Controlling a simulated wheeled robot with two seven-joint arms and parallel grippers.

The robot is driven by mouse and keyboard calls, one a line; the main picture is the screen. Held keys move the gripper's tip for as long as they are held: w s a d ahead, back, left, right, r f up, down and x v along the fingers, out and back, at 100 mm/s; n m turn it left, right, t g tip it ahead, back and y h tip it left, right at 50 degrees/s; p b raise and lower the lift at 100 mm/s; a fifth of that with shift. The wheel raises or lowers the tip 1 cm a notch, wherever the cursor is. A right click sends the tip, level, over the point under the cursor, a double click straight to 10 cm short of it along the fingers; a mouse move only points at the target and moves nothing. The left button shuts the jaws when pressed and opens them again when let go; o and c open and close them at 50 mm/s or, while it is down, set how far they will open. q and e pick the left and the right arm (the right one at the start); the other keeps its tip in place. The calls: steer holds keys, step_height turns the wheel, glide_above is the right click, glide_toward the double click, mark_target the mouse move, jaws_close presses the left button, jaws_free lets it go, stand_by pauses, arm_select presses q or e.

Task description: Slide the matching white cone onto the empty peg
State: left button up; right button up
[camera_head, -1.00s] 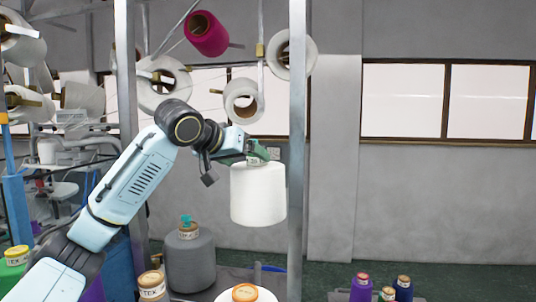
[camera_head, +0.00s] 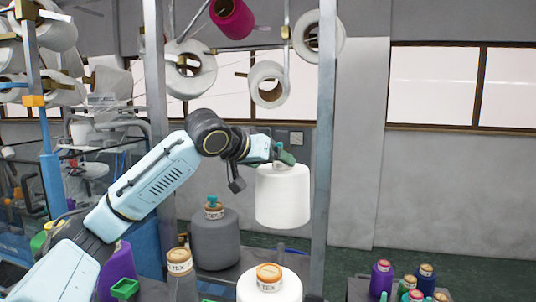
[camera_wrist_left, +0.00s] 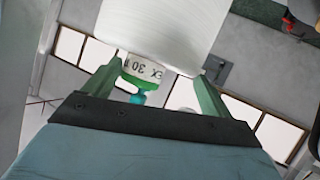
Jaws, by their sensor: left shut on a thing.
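My left gripper (camera_head: 284,161) is shut on the top of a white cone (camera_head: 283,197). The cone hangs upright in the air, left of a grey post. In the left wrist view the white cone (camera_wrist_left: 165,35) shows its green-and-white label end between the two green fingers (camera_wrist_left: 170,88), with a teal tip. Several cones sit on the rack: a magenta one (camera_head: 232,18) and white ones (camera_head: 190,70), (camera_head: 270,85). A yellow-brown block (camera_head: 286,32) shows on a rack bar; I cannot tell whether it is the empty peg. My right gripper is not in view.
A grey post (camera_head: 322,130) stands close right of the held cone. Below are a grey cone (camera_head: 214,243), a white cone with an orange top (camera_head: 269,288) and a purple cone (camera_head: 118,272). Small coloured spools (camera_head: 382,278) stand at lower right. The wall side is open.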

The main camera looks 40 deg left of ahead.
mark_target(261, 171)
arm_select(q)
steer(key=shift+f, duration=1.6)
steer(key=shift+f+b, duration=0.6)
steer(key=shift+f, duration=0.5)
steer(key=shift+f+b, duration=3.55)
steer(key=shift+f, duration=0.65)
steer(key=o, duration=1.8)
steer(key=shift+f, duration=0.15)
